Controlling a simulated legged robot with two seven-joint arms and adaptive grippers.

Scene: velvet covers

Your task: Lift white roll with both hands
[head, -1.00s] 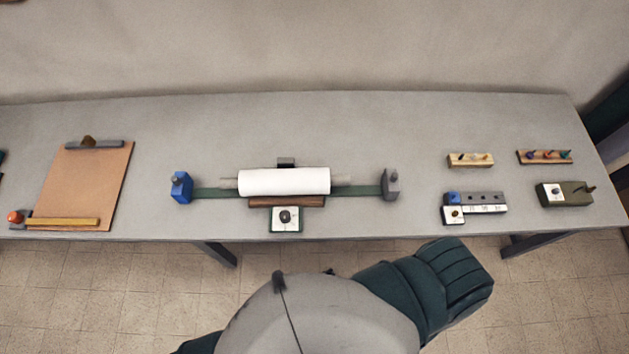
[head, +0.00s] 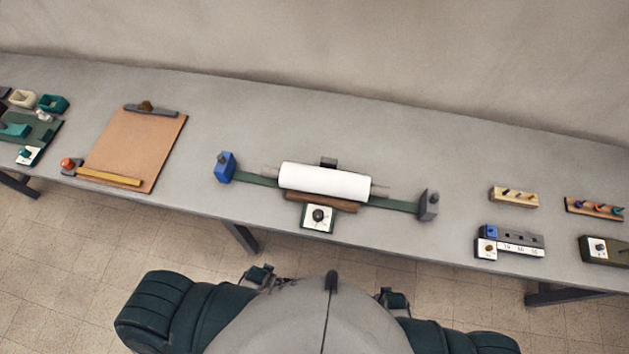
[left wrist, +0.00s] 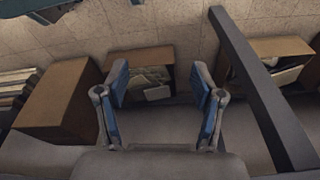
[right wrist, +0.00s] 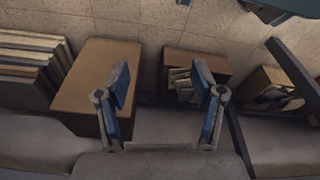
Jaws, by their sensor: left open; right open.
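The white roll (head: 324,181) lies across a dark green stand on the table, with a grey rod end showing at each side. A blue block (head: 224,167) stands at the stand's left end and a grey block (head: 428,205) at its right end. A brown bar (head: 321,202) lies just in front of the roll. My left gripper (left wrist: 163,83) is open and empty in the left wrist view. My right gripper (right wrist: 160,84) is open and empty in the right wrist view. Both wrist views show the floor and boxes, not the roll.
The table (head: 400,150) has free room behind the roll. A clipboard (head: 138,148) lies to its left. Peg blocks (head: 513,197) and a labelled module (head: 510,243) sit to its right. A table leg (left wrist: 262,90) and boxes (left wrist: 62,102) show in the left wrist view.

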